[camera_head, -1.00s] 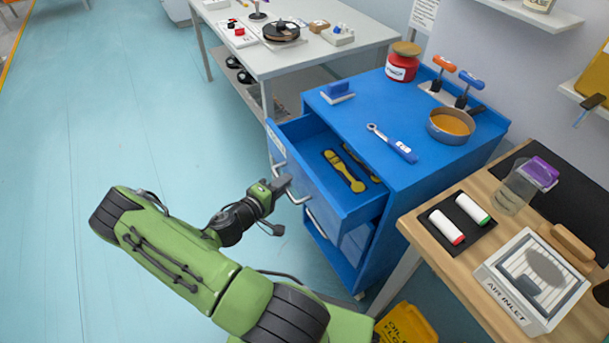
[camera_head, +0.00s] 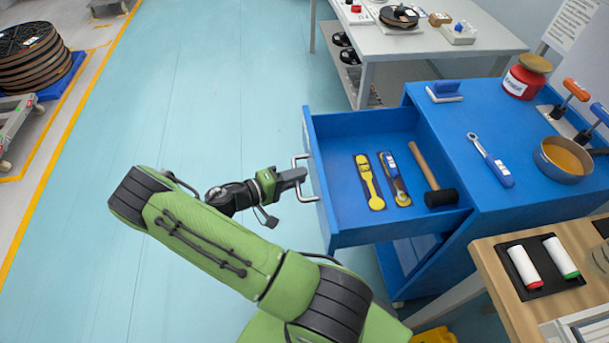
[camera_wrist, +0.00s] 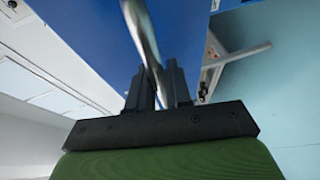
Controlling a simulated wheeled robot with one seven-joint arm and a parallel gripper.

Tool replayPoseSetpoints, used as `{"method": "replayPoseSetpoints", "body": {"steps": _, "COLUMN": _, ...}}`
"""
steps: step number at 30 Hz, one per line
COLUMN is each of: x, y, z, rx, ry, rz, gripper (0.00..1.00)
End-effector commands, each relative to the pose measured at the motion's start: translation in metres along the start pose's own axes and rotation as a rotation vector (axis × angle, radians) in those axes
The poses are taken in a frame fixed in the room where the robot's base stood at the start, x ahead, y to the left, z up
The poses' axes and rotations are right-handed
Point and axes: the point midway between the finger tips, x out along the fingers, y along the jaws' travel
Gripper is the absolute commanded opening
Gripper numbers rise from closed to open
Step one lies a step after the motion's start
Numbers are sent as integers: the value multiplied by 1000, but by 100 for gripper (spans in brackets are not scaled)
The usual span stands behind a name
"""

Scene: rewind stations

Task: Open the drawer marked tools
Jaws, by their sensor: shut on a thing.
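The top drawer (camera_head: 345,205) of the blue cabinet (camera_head: 470,120) is pulled well out to the left. Inside lie a yellow tool (camera_head: 368,182), a second tool in a yellow-edged inlay (camera_head: 395,180) and a black-headed mallet (camera_head: 438,190). My gripper (camera_head: 299,175) is shut on the drawer's metal handle (camera_head: 301,190). The wrist view shows the handle bar (camera_wrist: 143,35) between the two dark fingers (camera_wrist: 160,85). The drawer's front label is not readable from here.
A wrench (camera_head: 490,160), a blue brush (camera_head: 443,91), a red jar (camera_head: 523,80) and a pan (camera_head: 563,157) stand on the cabinet top. A grey table (camera_head: 400,45) is behind; a wooden bench (camera_head: 510,310) is at lower right. Floor left of the drawer is clear.

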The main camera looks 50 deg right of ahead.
Motion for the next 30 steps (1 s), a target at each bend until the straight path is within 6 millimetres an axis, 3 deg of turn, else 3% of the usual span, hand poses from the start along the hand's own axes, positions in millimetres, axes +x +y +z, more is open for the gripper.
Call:
{"method": "replayPoseSetpoints", "body": {"steps": 10, "x": -1, "y": -2, "z": 0, "rx": -2, "ry": 1, "rz": -3, "gripper": 0}}
{"method": "replayPoseSetpoints", "body": {"steps": 11, "x": -1, "y": -1, "z": 0, "rx": -2, "ry": 1, "rz": -3, "gripper": 22}}
{"method": "replayPoseSetpoints", "body": {"steps": 15, "x": -1, "y": -1, "z": 0, "rx": -1, "ry": 1, "rz": -2, "gripper": 40}}
{"method": "replayPoseSetpoints", "body": {"steps": 24, "x": -5, "y": 0, "z": -1, "rx": 0, "ry": 2, "rz": -1, "gripper": 40}}
{"method": "replayPoseSetpoints", "body": {"steps": 26, "x": -14, "y": 0, "z": -1, "rx": 0, "ry": 5, "rz": -2, "gripper": 40}}
{"method": "replayPoseSetpoints", "body": {"steps": 30, "x": -50, "y": 1, "z": -2, "rx": 1, "ry": 9, "rz": -2, "gripper": 40}}
